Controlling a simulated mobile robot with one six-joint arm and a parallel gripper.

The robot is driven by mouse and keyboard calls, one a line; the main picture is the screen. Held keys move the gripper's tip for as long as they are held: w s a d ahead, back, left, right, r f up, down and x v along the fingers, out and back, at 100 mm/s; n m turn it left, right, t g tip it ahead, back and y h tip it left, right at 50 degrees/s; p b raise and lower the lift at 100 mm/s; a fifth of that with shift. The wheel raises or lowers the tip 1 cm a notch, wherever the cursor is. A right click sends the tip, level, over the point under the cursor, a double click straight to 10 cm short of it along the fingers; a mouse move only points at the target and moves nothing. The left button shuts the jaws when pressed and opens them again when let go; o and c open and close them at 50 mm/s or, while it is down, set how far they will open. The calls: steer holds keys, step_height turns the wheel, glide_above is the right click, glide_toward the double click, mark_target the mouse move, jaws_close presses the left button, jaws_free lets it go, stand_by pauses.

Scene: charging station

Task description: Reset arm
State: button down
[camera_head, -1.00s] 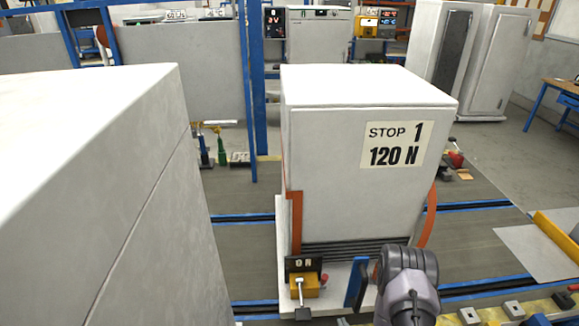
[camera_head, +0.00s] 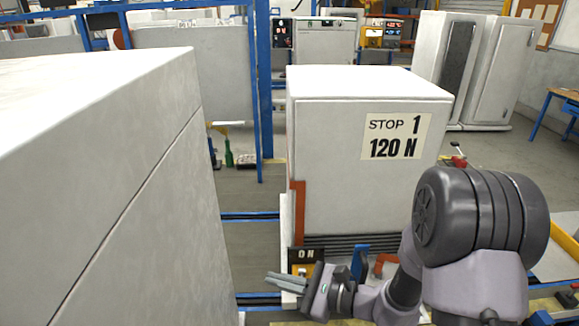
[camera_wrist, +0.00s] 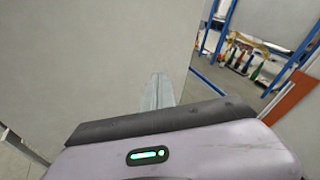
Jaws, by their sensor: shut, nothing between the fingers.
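My gripper (camera_head: 272,281) is at the bottom middle of the head view, its fingers together and pointing left. Nothing shows between the fingers. The wrist view also shows the closed fingers (camera_wrist: 158,92), pointing away toward a pale grey surface. My arm rises to the right of the gripper, with a large dark joint in front of the white cabinet's lower right. The white cabinet (camera_head: 340,150) carries a label (camera_head: 395,137) reading "STOP 1 120 N". A dark "ON" plate (camera_head: 306,255) stands at its foot, just behind the gripper; the part below it is partly hidden.
A large white block (camera_head: 90,180) fills the left side, close to the fingers' side. A blue post (camera_head: 263,80) stands behind. Blue floor rails (camera_head: 250,216) cross the floor. Tall white cabinets (camera_head: 500,70) stand back right.

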steer(key=s+a+r+n+g+h+b, duration=0.1)
steer(key=s+r+n+g+h+b, duration=0.25)
steer(key=s+n+g, duration=0.75)
steer(key=s+d+r+n+t+h+b, duration=0.2)
steer(key=s+d+n+t+h, duration=0.2)
steer(key=s+d+t+h, duration=0.5)
steer(key=d+t, duration=0.1)
steer(key=d, duration=0.3)
steer(key=shift+s+d+r, duration=0.2)
steer(key=shift+s+d, duration=0.05)
steer(key=shift+s, duration=0.1)
